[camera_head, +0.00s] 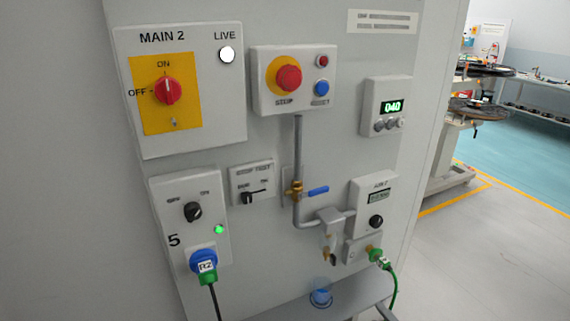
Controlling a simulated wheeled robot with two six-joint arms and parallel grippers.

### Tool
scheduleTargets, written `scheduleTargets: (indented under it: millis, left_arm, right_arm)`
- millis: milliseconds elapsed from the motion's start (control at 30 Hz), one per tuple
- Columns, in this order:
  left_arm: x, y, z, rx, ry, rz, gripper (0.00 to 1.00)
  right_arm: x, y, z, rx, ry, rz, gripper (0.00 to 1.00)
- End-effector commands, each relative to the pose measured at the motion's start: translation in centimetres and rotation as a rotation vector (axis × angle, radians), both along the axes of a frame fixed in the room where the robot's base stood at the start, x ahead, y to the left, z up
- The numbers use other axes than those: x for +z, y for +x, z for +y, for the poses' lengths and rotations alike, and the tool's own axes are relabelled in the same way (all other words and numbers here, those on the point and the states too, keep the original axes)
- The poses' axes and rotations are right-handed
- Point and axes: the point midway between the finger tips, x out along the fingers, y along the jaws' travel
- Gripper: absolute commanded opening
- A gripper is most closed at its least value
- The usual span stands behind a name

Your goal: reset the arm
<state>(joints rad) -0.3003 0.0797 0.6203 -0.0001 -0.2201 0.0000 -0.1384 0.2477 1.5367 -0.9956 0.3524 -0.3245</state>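A grey cabinet panel (270,200) fills the middle of the view. The MAIN 2 box has a red rotary switch (167,91) on a yellow plate, with ON and OFF marks, and a white LIVE lamp (227,55). Right of it are a red STOP button (289,78) on a yellow ring, a blue RESET button (321,88) and a small dark red lamp or button (322,61). A box marked 5 has a black knob (193,212), a lit green lamp (219,229) and a blue socket (203,261) with a green plug. Neither gripper shows.
A blue-handled valve (317,190) sits on a pipe. A display (393,106) seems to read 040. A green-cabled connector (375,253) is at lower right. A small shelf (350,292) juts out below. Open floor (500,240) lies right, with benches behind.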

Motion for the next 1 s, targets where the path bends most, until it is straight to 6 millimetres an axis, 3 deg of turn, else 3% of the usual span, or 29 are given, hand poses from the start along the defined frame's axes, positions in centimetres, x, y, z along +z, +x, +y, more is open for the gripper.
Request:
scheduleTargets:
  millis: [133, 267, 367, 500, 633, 800, 900, 1000]
  left_arm:
    - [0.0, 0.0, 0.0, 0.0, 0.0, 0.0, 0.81]
    - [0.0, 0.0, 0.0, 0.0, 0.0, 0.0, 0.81]
    - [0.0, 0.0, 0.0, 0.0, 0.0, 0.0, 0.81]
    - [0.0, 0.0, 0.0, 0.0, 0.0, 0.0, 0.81]
    - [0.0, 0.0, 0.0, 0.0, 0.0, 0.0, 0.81]
    - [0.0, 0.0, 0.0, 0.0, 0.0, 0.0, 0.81]
    - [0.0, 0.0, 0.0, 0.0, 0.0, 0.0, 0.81]
    - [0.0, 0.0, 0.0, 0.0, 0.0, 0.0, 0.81]
  right_arm:
    - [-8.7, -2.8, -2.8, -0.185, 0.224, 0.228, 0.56]
    - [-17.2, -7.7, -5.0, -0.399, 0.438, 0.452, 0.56]
    - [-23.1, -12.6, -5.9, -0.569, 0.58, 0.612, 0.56]
    - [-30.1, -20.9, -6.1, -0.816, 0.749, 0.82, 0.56]
    - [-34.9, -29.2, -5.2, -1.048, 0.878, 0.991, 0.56]
    - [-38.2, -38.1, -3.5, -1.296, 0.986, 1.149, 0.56]
    - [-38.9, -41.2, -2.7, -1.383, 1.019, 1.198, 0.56]
    - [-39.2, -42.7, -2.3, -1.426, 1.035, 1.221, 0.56]
